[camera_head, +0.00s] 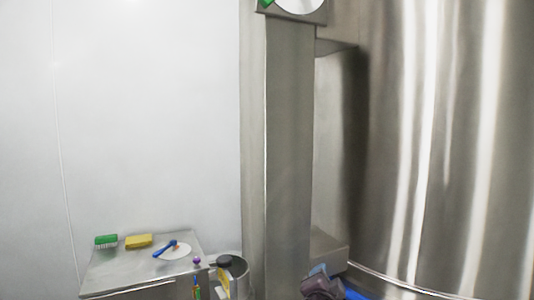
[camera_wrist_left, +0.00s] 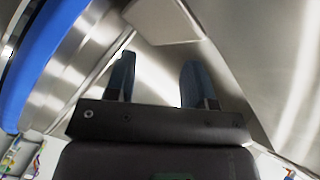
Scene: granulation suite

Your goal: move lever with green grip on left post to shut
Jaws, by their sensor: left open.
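A steel post (camera_head: 290,150) stands in the middle of the head view. At its top, cut off by the upper edge, is a plate with a white round face (camera_head: 298,4) and a small part of a green grip (camera_head: 267,3) at its left. The rest of the lever is out of view. My left gripper (camera_head: 318,274) is low at the bottom of the head view, in front of the post's foot and far below the green grip. In the left wrist view its two dark blue fingers (camera_wrist_left: 157,75) are apart with nothing between them. My right gripper is not in view.
A large steel vessel (camera_head: 450,150) fills the right.

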